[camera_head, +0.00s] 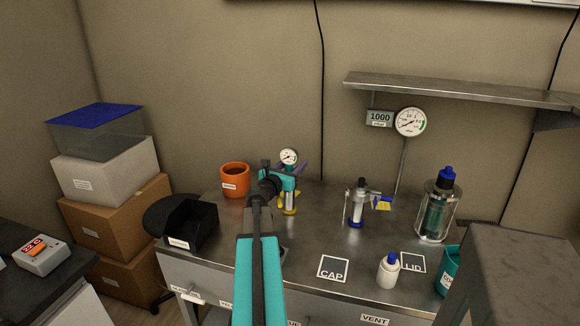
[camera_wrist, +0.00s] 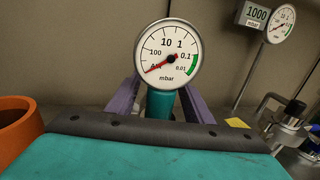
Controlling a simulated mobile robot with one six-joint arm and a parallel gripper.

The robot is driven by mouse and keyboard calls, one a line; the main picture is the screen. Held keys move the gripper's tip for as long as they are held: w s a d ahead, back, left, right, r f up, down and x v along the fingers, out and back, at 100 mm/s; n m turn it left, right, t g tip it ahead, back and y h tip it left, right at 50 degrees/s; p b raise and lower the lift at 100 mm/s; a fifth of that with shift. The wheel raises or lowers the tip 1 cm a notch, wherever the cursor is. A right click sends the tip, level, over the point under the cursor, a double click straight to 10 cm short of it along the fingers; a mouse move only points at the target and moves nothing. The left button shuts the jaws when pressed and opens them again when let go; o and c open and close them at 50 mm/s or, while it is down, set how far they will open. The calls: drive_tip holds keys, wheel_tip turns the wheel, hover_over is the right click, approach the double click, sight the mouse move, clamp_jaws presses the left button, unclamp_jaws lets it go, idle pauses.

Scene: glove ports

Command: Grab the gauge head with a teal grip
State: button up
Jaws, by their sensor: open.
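The gauge head (camera_wrist: 167,54) has a round white dial marked mbar with a red needle, and a teal grip (camera_wrist: 160,104) below it. Gaps show between fingers and grip, though the lower part of the grip is hidden by my wrist. In the head view my arm covers part of the stand.
An orange pot (camera_head: 235,180) stands close on the left, and a black bin (camera_head: 190,224) is nearer. A metal fixture (camera_head: 357,205) with a blue base and a clear vessel (camera_head: 436,212) stand to the right. A wall gauge (camera_head: 410,122) hangs behind. The bench front centre holds a CAP mat (camera_head: 333,261).

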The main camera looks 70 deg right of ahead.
clamp_jaws()
idle(0.3)
drive_tip(key=shift+r, duration=0.2)
